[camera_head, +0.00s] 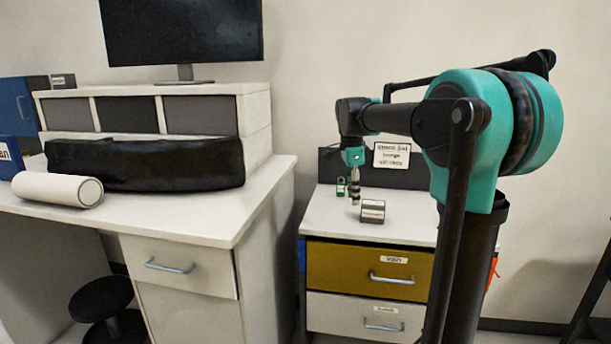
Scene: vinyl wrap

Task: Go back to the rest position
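My gripper (355,201) hangs down from the wrist of my teal and black arm, above the white top of the drawer cabinet (415,222). A small grey box (373,211) with a light label stands on that top, just right of and below the gripper in the picture. The fingers are too small to tell whether they are open or shut, or whether they touch anything. A small green object (340,187) shows just left of the gripper.
A white sign (392,155) stands behind the gripper. At left, a desk (200,215) carries a white roll (58,189), a long black bundle (145,165), and a monitor (182,30). A black stool (101,300) stands below. Wall space above the cabinet is free.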

